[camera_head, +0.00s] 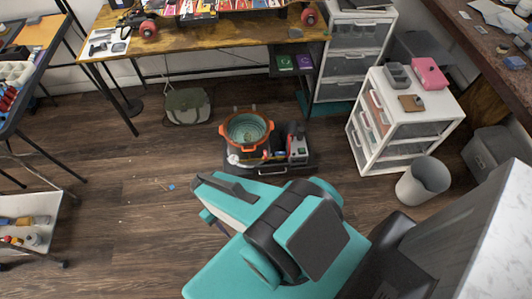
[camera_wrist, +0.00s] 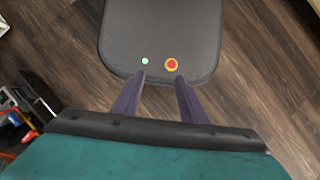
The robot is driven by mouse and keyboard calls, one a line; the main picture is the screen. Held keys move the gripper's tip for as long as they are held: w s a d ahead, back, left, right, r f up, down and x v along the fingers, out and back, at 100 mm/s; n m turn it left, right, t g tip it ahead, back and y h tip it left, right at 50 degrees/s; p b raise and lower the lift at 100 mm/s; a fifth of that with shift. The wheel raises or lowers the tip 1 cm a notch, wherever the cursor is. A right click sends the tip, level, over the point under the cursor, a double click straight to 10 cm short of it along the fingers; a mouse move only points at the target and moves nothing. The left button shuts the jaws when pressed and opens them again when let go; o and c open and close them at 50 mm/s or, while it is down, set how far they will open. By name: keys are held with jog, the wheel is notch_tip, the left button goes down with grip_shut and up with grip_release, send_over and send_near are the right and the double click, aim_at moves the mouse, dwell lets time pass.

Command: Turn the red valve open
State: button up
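No red valve can be made out for certain. In the head view a machine on the floor has an orange-rimmed round pot (camera_head: 247,130) and, to its right, a grey and black unit (camera_head: 297,146) with small red parts too small to tell. In the wrist view a small cluster of red, blue and orange parts (camera_wrist: 18,122) shows at the left edge, partly cut off. My gripper (camera_wrist: 161,78) has two dark purple fingers apart with nothing between them. They point over a dark rounded panel, away from that cluster.
The dark panel (camera_wrist: 160,35) carries a red button in a yellow ring (camera_wrist: 172,65). A white drawer cart (camera_head: 408,128) and grey bin (camera_head: 423,181) stand at right. A wooden workbench (camera_head: 215,32) is behind, a green bag (camera_head: 187,106) below it. The wooden floor (camera_head: 110,205) at left is mostly clear.

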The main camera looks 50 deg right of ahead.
jog(key=o, duration=0.6)
jog(key=shift+w+d+f+b, duration=0.1)
jog(key=shift+w+f+b, duration=0.15)
jog(key=shift+f+b, duration=0.1)
jog(key=w+d+f+m+t+y+b, duration=0.2)
jog(key=w+d+f+m+b, duration=0.5)
jog(key=w+d+b, duration=0.4)
jog(key=w+d+f+m+t+y+b, duration=0.1)
jog(key=w+d+f+m+t+b, duration=0.1)
jog(key=w+d+f+m+b, duration=0.85)
jog(key=d+r+m+t+b, duration=0.1)
jog(key=d+m+b, duration=0.2)
jog(key=d+b, duration=0.5)
jog(key=d+r+m+t+b, duration=0.1)
jog(key=d+m+t+b, duration=0.1)
jog(key=d+b, duration=0.7)
jog(key=s+d+r+m+t+b, duration=0.1)
jog(key=d+m+b, duration=0.2)
jog(key=d+b, duration=0.6)
jog(key=shift+d+r+m+y, duration=0.15)
jog(key=shift+d+r+m, duration=0.05)
jog(key=shift+d, duration=0.7)
jog(key=shift+d+r+m+y, duration=0.15)
jog(key=shift+d, duration=0.75)
jog(key=shift+f, duration=0.15)
